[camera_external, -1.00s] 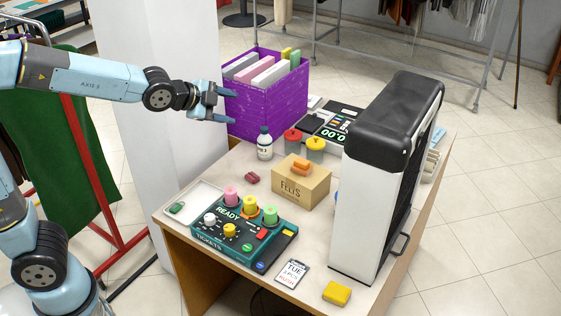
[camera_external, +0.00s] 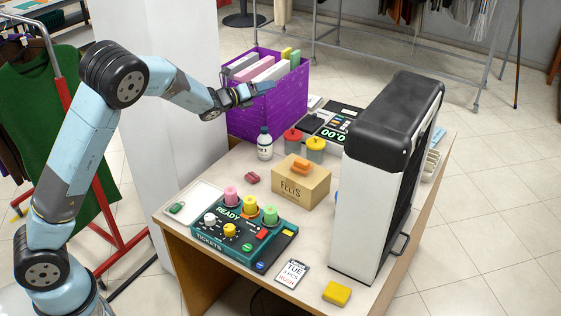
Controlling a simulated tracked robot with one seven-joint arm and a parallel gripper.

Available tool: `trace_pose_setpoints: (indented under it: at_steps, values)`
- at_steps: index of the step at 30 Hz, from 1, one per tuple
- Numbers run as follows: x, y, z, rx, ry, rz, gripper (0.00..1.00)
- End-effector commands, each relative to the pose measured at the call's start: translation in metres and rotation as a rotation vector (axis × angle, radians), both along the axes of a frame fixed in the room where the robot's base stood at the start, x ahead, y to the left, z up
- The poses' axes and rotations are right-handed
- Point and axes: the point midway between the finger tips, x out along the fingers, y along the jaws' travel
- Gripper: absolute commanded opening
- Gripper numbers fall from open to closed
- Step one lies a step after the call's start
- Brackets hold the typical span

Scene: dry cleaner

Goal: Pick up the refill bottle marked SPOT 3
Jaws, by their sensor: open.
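The refill bottle (camera_external: 265,147) is small and white with a dark cap and a label with a "3" on it. It stands upright on the counter, in front of the purple bin. My gripper (camera_external: 257,92) is open and empty. In the picture it overlaps the front of the purple bin, above and a little left of the bottle. It is apart from the bottle. The gap between gripper and bin is hard to judge.
The purple bin (camera_external: 266,122) holds several upright folders. Two jars with red (camera_external: 292,138) and yellow lids (camera_external: 315,146), a cardboard box (camera_external: 291,187) and a teal ticket console (camera_external: 227,238) crowd the counter. A tall black-and-white machine (camera_external: 375,170) stands at right.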

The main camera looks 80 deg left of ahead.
Motion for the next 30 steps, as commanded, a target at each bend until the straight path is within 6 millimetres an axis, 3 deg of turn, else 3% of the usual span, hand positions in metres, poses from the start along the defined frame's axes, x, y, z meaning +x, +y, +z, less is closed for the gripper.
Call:
trace_pose_setpoints:
  at_steps: [6,15,30]
  values:
    - [0.007,0.034,-0.05,0.3,0.072,-0.109,0.61]
    - [0.005,0.056,-0.111,0.632,0.129,-0.264,0.61]
    - [0.001,0.06,-0.153,0.745,0.14,-0.326,0.61]
